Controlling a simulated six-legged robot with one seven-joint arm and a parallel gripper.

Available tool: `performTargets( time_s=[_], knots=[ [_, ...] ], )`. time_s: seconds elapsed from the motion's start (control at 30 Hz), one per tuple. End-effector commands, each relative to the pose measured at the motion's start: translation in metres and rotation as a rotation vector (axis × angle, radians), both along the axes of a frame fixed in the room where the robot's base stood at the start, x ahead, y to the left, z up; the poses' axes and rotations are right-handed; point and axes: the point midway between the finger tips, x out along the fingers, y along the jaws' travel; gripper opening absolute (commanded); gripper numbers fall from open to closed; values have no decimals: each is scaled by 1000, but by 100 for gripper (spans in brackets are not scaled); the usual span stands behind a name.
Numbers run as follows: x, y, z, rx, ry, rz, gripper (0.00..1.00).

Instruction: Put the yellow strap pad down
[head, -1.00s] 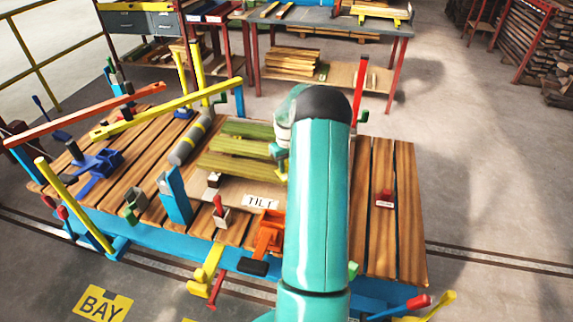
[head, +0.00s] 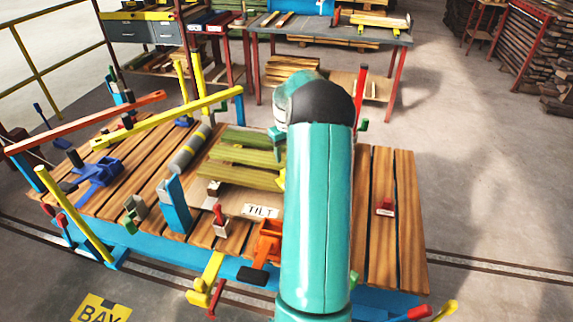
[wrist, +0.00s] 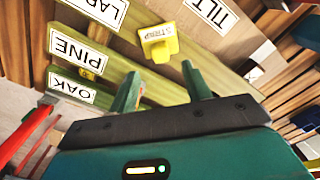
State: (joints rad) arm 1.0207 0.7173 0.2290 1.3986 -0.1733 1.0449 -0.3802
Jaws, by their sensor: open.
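The yellow strap pad (wrist: 158,42), marked STRAP, rests on the greenish boards (wrist: 120,40) in the wrist view, between the labels LAR and TILT. My gripper (wrist: 162,86) is open and empty. Its two fingers are spread, and the pad lies beyond their tips, apart from them. In the head view my arm covers most of the gripper and the right end of the green boards (head: 240,157), so I cannot clearly make out the pad there.
A TILT label (head: 261,211) and an orange clamp (head: 269,240) stand near the slatted bench's front edge. A grey cylinder (head: 189,150) and a yellow bar (head: 170,116) are to the left. The bench's right slats (head: 383,260) are mostly clear, apart from a small red piece (head: 385,206).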

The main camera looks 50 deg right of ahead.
Motion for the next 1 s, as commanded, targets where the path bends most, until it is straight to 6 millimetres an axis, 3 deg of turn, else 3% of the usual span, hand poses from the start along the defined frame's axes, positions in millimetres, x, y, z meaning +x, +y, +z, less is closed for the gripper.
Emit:
performTargets(
  time_s=[0.13, 0.4, 0.53, 0.67, 0.8, 1.0],
  knots=[
    [0, 0, 19, -1, -1, 1, 48],
    [1, 1, 25, -1, 0, 2, 48],
    [9, 18, 39, -15, -5, 20, 48],
    [25, 59, 72, -50, -20, 57, 48],
    [37, 118, 112, -92, -45, 102, 48],
    [37, 202, 159, -142, -96, 157, 48]
  ],
)
